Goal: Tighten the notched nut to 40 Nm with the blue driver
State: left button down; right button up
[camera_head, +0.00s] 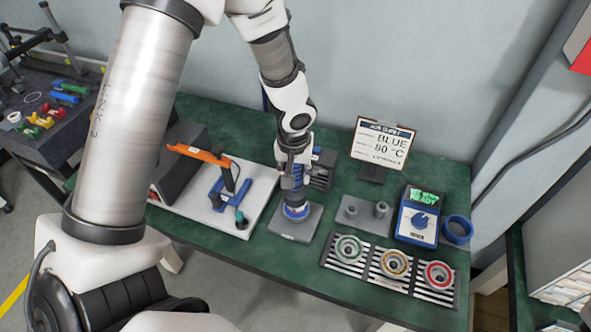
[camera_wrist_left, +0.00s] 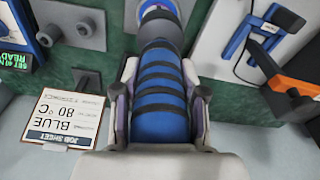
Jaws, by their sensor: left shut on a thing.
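My left gripper (camera_head: 294,178) points down over a grey square plate (camera_head: 284,226) on the green bench. It is shut on the blue driver (camera_wrist_left: 158,112), a blue handle with black bands, held between its fingers in the left wrist view. The driver's lower end meets a blue round part (camera_head: 296,212) on the grey plate. I cannot tell the notched nut apart there; it may be hidden under the driver. My right gripper is not in view.
An orange-and-black tool (camera_head: 202,154) rests on a blue stand (camera_head: 221,190) to the left. The job sheet (camera_head: 382,143) reads BLUE, 80 °C.

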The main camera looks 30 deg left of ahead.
pick_arm(q)
jog(key=shift+d+r, duration=0.1)
jog(key=shift+d, duration=0.25)
jog(key=shift+a, duration=0.2)
jog(key=shift+d+b, duration=0.1)
jog(key=shift+b, duration=0.25)
dwell(0.5)
jog(key=shift+f+b, duration=1.05)
jog(key=shift+b, duration=0.1)
dwell(1.1)
jog(key=shift+f+b, duration=0.2)
jog(key=shift+b, duration=0.3)
dwell(1.1)
jog(key=shift+r, duration=0.1)
notch_tip(320, 180, up, 5)
jog(key=p, duration=0.4)
